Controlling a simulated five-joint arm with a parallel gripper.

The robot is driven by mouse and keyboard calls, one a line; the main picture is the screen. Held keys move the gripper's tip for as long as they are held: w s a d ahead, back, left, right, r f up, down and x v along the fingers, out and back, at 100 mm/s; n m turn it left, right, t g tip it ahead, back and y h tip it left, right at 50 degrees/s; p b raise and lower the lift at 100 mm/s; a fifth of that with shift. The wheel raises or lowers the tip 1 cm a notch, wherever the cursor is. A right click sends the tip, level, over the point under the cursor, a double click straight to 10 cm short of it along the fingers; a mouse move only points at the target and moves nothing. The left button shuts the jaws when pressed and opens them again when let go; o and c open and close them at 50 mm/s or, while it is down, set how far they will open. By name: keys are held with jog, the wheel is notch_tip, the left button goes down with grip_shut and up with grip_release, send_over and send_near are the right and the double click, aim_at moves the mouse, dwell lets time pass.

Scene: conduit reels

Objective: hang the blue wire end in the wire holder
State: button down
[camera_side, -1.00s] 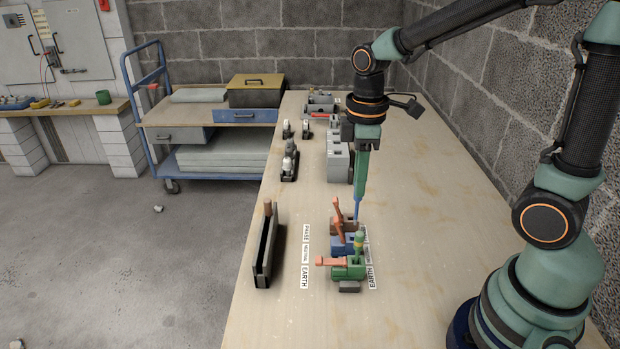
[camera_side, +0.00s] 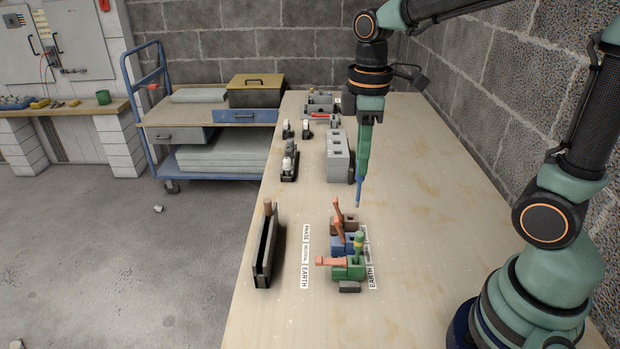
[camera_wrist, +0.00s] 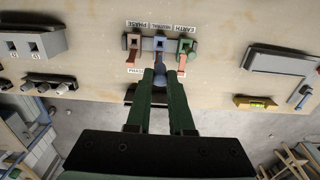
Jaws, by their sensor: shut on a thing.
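My gripper (camera_side: 362,172) is shut on the blue wire end (camera_side: 358,197), which points down in the air above the far end of the terminal row. In the wrist view my gripper (camera_wrist: 160,88) has the blue piece between its green fingers. A long dark slotted rack, apparently the wire holder (camera_side: 262,262), stands left of the terminals, with a brown wire end (camera_side: 268,208) at its far end. In the wrist view my fingers partly hide the holder (camera_wrist: 133,96). The blue terminal (camera_side: 341,250) sits between the brown terminal (camera_side: 346,226) and the green terminal (camera_side: 345,272).
A green-yellow wire end (camera_side: 359,241) stands at the green terminal, whose orange lever (camera_side: 326,261) sticks out left. A grey block (camera_side: 338,156) stands behind the terminals. The bench is clear to the right.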

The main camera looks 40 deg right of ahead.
jog(key=r, duration=0.3)
jog(key=shift+w+a, duration=0.2)
jog(key=shift+a, duration=0.05)
jog(key=w+a, duration=0.4)
jog(key=a, duration=0.4)
jog(key=w+a, duration=0.5)
jog(key=a, duration=0.3)
notch_tip(320, 180, down, 8)
jog(key=shift+r, duration=0.15)
notch_tip(320, 180, down, 8)
dwell(3.1)
jog(key=shift+r, duration=0.1)
jog(key=shift+c, duration=2.4)
grip_release()
